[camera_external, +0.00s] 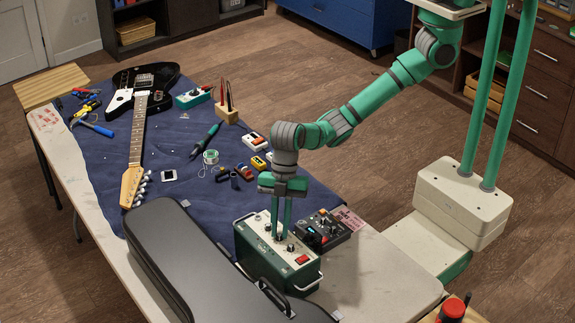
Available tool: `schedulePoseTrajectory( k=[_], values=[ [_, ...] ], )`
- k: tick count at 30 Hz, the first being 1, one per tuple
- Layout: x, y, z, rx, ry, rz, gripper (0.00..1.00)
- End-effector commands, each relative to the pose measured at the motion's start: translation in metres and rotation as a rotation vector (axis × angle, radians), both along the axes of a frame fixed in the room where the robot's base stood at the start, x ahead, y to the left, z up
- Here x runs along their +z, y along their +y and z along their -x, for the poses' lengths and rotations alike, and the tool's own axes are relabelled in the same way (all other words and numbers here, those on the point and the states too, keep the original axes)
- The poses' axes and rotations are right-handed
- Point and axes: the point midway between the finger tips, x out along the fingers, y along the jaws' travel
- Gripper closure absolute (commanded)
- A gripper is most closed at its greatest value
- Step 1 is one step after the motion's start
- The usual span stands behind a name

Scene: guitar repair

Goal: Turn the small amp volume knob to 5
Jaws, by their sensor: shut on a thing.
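The small amp (266,262) is a dark green box with a pale top panel, standing near the front right of the workbench. Its top carries dark knobs and a red switch. My gripper (278,236) points straight down over the panel, its two green fingers close together and shut on a knob there. The fingers hide most of that knob, so its pointer and the number it points to cannot be read. Another dark knob (291,248) shows uncovered to the right of the fingers.
A black pedal unit (322,230) stands close to the amp's right. A long black guitar case (195,262) lies close on its left. A blue mat (200,200) holds an electric guitar (137,140), small pedals and tools. The bench's front right corner (385,280) is clear.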

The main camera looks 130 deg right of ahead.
Motion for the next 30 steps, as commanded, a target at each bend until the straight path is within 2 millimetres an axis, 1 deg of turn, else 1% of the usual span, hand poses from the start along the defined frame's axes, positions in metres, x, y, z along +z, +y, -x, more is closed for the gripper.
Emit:
schedulePoseTrajectory(
  k=[2, 18, 24, 30],
  values=[
    [0.0, 0.0036, 0.0014, -0.068, -0.001, -0.002, 1.0],
    [0.0005, 0.0089, 0.0032, -0.578, 0.0, 0.0, 1.0],
    [0.0006, 0.0108, 0.0031, -0.742, 0.0, 0.0, 1.0],
    [0.0009, 0.0113, 0.0025, -0.867, -0.002, -0.001, 1.0]
  ],
)
